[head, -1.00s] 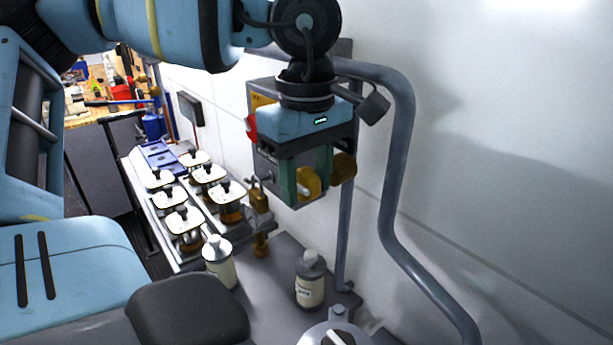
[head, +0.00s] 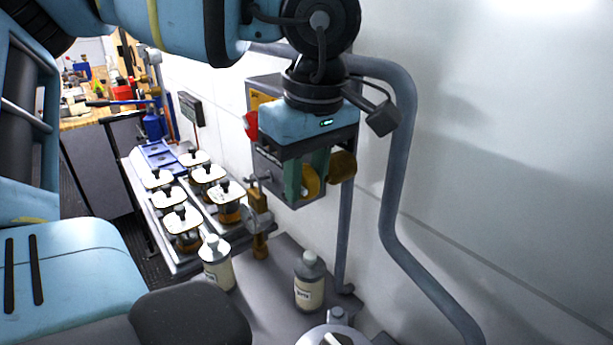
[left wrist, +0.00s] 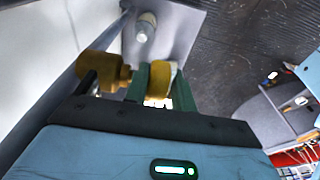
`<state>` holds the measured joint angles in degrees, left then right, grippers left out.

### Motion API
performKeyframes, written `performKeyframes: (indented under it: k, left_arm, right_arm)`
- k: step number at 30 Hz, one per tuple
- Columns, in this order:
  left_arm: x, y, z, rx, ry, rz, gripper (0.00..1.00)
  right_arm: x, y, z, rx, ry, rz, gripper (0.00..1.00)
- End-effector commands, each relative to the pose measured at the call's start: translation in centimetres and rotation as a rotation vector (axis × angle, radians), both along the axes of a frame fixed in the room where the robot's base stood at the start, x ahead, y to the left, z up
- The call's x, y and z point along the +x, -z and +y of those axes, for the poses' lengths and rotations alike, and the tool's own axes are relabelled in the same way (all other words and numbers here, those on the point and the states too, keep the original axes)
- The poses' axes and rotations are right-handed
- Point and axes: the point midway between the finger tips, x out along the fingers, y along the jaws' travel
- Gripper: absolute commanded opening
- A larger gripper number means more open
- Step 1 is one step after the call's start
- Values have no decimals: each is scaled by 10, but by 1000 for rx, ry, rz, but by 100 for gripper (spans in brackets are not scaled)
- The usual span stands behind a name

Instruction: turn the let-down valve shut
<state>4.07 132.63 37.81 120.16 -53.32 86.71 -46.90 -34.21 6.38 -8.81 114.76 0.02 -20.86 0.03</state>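The let-down valve shows a yellow handle (head: 310,183) and a brass body (head: 342,168) in front of the wall box. My left gripper (head: 306,178) reaches down to it from above, its green fingers on either side of the handle. In the left wrist view the yellow handle (left wrist: 159,80) sits between the fingertips (left wrist: 160,88), with the brass body (left wrist: 104,70) beside it on the left. The fingers look closed against the handle; the far contact is partly hidden. My right gripper is in neither view.
A grey bent pipe (head: 398,150) runs close on the right of the gripper. Another brass fitting (head: 258,220) stands at left. Two bottles (head: 217,263) (head: 309,282) stand on the grey bench below, and several lidded jars (head: 228,203) stand in a rack behind.

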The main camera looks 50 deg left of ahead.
Motion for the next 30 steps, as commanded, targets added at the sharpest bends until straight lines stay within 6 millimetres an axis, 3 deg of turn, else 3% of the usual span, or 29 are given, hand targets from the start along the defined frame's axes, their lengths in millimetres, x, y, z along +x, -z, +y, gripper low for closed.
performKeyframes:
  k: [1,4,14,30]
  left_arm:
    - [0,0,0,0,0,0,33]
    - [0,0,0,0,0,0,45]
    - [0,-3,0,-1,-1,-1,45]
    - [0,-72,-10,0,-1,-1,45]
  right_arm:
    - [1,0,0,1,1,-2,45]
    - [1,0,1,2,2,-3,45]
    - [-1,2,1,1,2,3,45]
    - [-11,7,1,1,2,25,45]
